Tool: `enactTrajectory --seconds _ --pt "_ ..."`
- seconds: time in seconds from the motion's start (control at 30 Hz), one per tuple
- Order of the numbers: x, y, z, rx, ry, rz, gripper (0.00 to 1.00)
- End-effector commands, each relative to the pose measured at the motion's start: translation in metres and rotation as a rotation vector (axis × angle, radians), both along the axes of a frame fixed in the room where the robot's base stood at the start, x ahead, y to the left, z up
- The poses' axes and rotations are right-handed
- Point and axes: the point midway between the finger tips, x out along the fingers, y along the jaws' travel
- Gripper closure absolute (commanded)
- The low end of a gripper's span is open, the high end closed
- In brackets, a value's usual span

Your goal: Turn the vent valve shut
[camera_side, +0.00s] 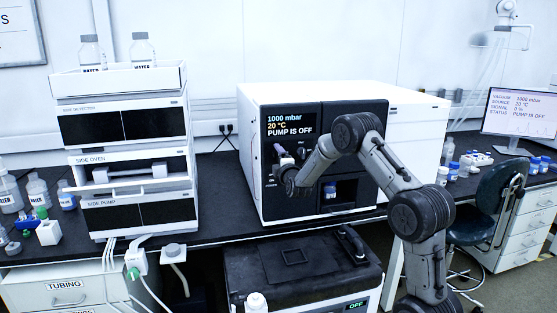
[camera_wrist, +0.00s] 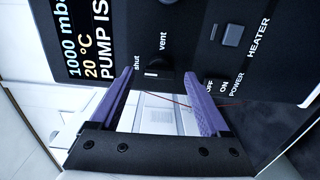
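The vent valve is on the dark front panel of the white instrument (camera_side: 345,105). In the wrist view the panel carries the labels "shut" (camera_wrist: 137,62) and "vent" (camera_wrist: 163,42). A dark part with a short white mark, apparently the vent valve (camera_wrist: 152,74), lies beside these labels. My gripper (camera_wrist: 159,74) has two purple fingers spread apart on either side of it, with nothing clearly held. Contact with the valve cannot be told. In the side view my gripper (camera_side: 281,154) is close to the panel's left part and hides the valve.
The panel display (camera_side: 289,124) reads 1000 mbar, 20 °C, PUMP IS OFF. A heater switch (camera_wrist: 232,34) and power switch labels are near the valve. A small chamber (camera_side: 338,191) holds a blue-labelled bottle. A dark-topped unit (camera_side: 293,256) stands in front; a module stack (camera_side: 122,150) stands left.

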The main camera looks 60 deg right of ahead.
Motion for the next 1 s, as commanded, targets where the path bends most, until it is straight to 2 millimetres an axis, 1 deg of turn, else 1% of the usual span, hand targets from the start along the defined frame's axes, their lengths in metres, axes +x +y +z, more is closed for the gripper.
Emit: enactTrajectory --seconds 0.17,0.33,0.47,0.7,0.9,1.0 --pt "-0.001 0.001 0.000 0.000 -0.001 0.000 0.20" --pt "-0.011 0.011 0.001 0.001 -0.002 0.000 0.20" --pt "-0.028 0.029 0.001 0.001 -0.002 0.002 0.20" --pt "-0.065 0.067 0.001 0.001 -0.001 0.002 0.20" --pt "-0.088 0.089 0.001 0.001 -0.001 0.001 0.20" --pt "-0.094 0.094 0.000 0.000 0.000 0.001 0.20"
